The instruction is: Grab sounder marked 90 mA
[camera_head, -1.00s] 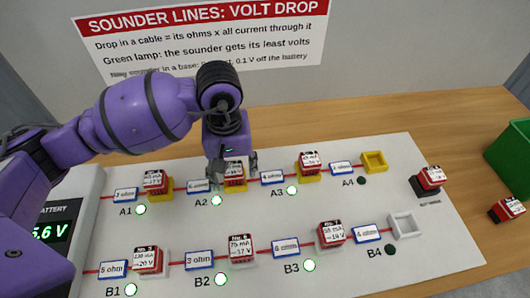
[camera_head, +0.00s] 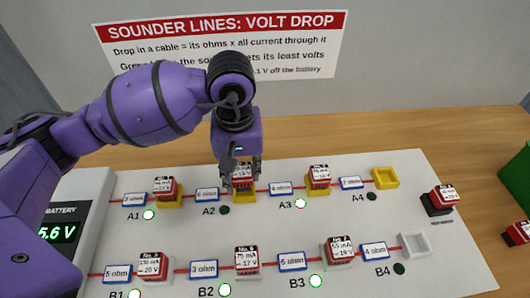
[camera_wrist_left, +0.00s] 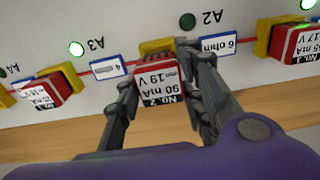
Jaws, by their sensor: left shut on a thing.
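The red sounder No. 2 (camera_head: 243,174), marked 90 mA and 19 V, is held in my left gripper (camera_head: 241,168) at place A2. In the left wrist view the label of this sounder (camera_wrist_left: 158,90) faces me upside down, with a finger on each side. The left gripper (camera_wrist_left: 160,105) is shut on it. The yellow A2 base (camera_wrist_left: 157,46) shows just beyond the sounder. The A2 lamp (camera_head: 224,210) is dark. My right gripper is not in view.
Other red sounders stand close on both sides, at A1 (camera_head: 165,187) and A3 (camera_head: 319,175), with a front row including B2 (camera_head: 246,260). The yellow A4 base (camera_head: 386,178) and white B4 base (camera_head: 414,245) are empty. A green bin (camera_head: 503,188) is at the right.

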